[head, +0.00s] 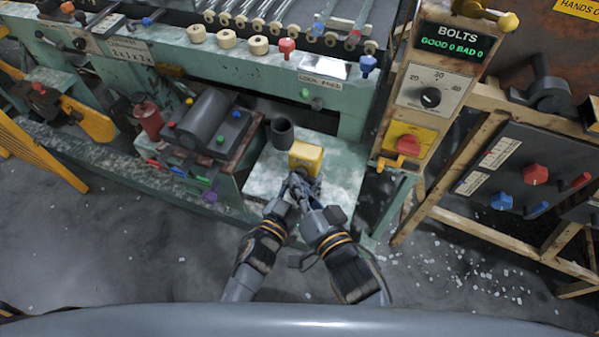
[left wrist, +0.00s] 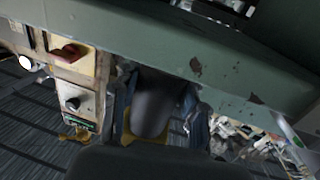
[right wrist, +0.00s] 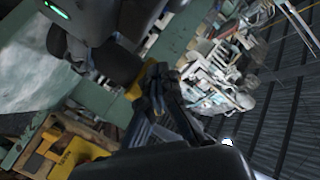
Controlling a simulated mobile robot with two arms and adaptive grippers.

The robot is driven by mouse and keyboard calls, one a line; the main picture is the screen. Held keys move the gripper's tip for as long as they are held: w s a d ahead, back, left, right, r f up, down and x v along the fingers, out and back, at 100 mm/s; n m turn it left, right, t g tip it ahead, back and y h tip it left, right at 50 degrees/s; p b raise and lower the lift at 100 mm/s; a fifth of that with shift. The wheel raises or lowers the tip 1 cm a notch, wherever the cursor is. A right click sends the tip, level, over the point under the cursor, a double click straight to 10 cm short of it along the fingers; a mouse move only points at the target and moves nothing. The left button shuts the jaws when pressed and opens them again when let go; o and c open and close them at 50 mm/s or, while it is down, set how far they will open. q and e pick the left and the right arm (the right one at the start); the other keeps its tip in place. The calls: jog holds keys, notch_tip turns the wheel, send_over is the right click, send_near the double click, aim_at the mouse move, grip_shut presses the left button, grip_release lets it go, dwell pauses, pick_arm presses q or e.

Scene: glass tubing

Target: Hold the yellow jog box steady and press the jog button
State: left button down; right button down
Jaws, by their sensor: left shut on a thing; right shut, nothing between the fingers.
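The yellow jog box (head: 306,158) stands on the pale worn shelf of the green machine, in the middle of the head view. My left gripper (head: 293,184) is shut on the box at its near side; in the left wrist view yellow shows beside the fingers (left wrist: 158,115). My right gripper (head: 306,190) is close beside the left one, just in front of the box, shut and empty. Its closed fingertips (right wrist: 158,78) show in the right wrist view, with a bit of the yellow box (right wrist: 133,91) beside them. I cannot make out the jog button or whether the fingertips touch it.
A dark open cup (head: 282,132) stands behind the box on the left. A dark motor-like block (head: 210,122) is to the left on the machine. A tall control post (head: 431,98) with a knob and red switch rises to the right. The floor in front is mostly clear, with scattered scraps.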

jog(key=shift+w, duration=0.1)
dwell(0.3)
jog(key=shift+s+a, duration=0.25)
jog(key=shift+s, duration=0.6)
jog(key=shift+s+a, duration=0.25)
jog(key=shift+s, duration=0.55)
jog(key=shift+s+a, duration=0.25)
jog(key=shift+s, duration=0.55)
jog(key=shift+s+a, duration=0.25)
jog(key=shift+s, duration=0.55)
pick_arm(q)
jog(key=c, duration=0.6)
grip_release()
jog(key=shift+c, duration=0.2)
jog(key=shift+s, duration=0.1)
